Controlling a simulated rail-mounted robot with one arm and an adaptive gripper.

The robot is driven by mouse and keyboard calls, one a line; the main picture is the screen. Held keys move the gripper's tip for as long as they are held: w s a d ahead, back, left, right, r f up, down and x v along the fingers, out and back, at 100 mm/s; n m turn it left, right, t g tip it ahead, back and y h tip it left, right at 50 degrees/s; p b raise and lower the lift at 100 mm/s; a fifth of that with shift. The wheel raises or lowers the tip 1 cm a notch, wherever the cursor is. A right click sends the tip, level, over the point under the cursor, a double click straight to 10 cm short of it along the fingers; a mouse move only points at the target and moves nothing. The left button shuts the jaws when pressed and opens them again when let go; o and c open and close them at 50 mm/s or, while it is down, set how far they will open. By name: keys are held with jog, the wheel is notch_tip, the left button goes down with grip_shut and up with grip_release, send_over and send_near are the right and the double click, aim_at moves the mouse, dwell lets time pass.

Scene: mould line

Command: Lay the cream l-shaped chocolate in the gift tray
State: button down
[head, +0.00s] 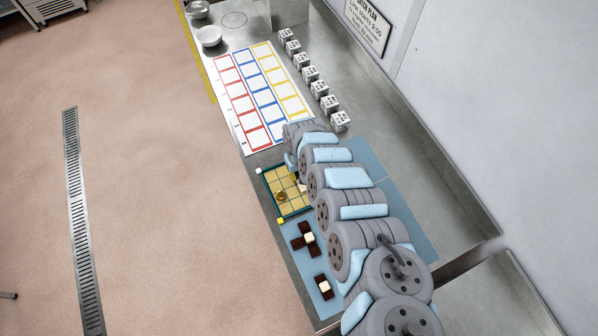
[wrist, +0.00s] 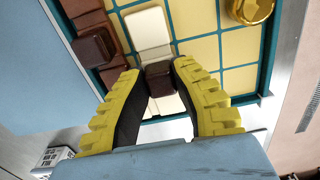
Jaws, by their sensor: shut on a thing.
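The gift tray (head: 272,197) has a teal frame and pale yellow square cells. It also fills the top of the wrist view (wrist: 266,50). My gripper (wrist: 157,72) has yellow ridged fingers and is shut on the dark brown knob of the cream l-shaped chocolate (wrist: 149,27). The cream piece is over the tray's cells; whether it touches the tray floor I cannot tell. A brown chocolate (wrist: 110,76) with a dark knob lies along the tray beside it, at left. A round gold piece (wrist: 251,10) sits in the tray. In the head view my arm hides the gripper.
A brown cross-shaped chocolate (head: 298,243) and a smaller brown one (head: 321,279), both with cream knobs, lie on the blue mat (head: 372,160). A sheet with coloured squares (head: 238,78), white patterned cubes (head: 310,73) and bowls (head: 209,37) stand farther up the bench.

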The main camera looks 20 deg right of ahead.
jog(key=shift+f, duration=0.1)
jog(key=c, duration=1)
grip_release()
